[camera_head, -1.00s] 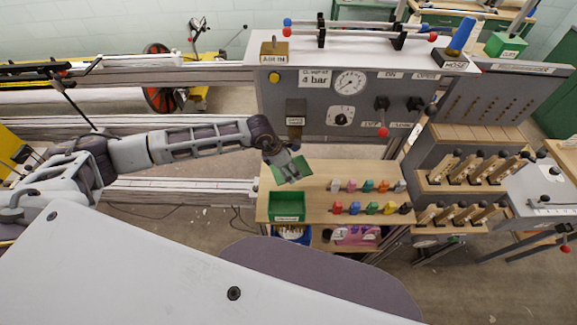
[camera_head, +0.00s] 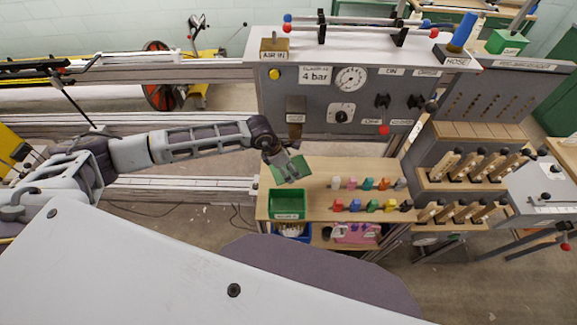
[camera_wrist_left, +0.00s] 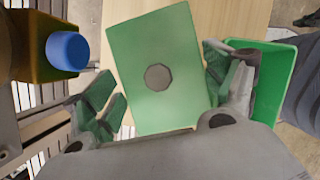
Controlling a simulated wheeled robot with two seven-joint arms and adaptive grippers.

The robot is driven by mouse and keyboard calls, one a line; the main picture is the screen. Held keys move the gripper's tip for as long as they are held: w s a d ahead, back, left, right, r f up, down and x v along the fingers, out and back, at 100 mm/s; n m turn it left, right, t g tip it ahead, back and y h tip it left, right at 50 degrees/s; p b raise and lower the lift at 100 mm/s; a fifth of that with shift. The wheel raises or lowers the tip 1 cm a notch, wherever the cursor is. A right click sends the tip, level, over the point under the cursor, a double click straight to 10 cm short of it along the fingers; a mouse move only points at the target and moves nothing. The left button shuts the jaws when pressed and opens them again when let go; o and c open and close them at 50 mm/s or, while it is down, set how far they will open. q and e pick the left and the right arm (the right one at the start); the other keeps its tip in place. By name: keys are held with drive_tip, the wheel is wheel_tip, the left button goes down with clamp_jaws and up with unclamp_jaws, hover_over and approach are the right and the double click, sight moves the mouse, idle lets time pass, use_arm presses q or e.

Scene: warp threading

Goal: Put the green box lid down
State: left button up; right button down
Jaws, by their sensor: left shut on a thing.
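The green box lid (camera_wrist_left: 135,40) is a flat green plate with a dark, many-sided knob (camera_wrist_left: 158,77) in its middle. My left gripper (camera_wrist_left: 155,92) is shut on it, with one green-padded finger at each side in the left wrist view. In the head view, my left gripper (camera_head: 287,163) holds the lid tilted above the wooden bench, just behind the open green box (camera_head: 288,213). The lid is clear of the box opening in that view. The box also shows at the right of the left wrist view (camera_wrist_left: 270,90). My right gripper is not in view.
Rows of coloured pegs (camera_head: 370,205) stand on the wooden bench (camera_head: 325,172) right of the box. A grey gauge panel (camera_head: 330,105) rises behind. A blue bin (camera_head: 293,236) and a pink item (camera_head: 354,234) lie below. Another green box (camera_head: 506,42) stands at the back right.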

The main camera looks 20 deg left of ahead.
use_arm(q)
drive_tip(key=shift+f, duration=0.15)
drive_tip(key=o, duration=0.9)
drive_tip(key=shift+r, duration=0.2)
drive_tip(key=shift+r+p, duration=0.45)
drive_tip(key=shift+p, duration=0.1)
drive_tip(key=b+v, duration=0.1)
drive_tip(key=v, duration=1.1)
drive_tip(key=shift+b, duration=0.3)
drive_tip(key=shift+f, duration=0.1)
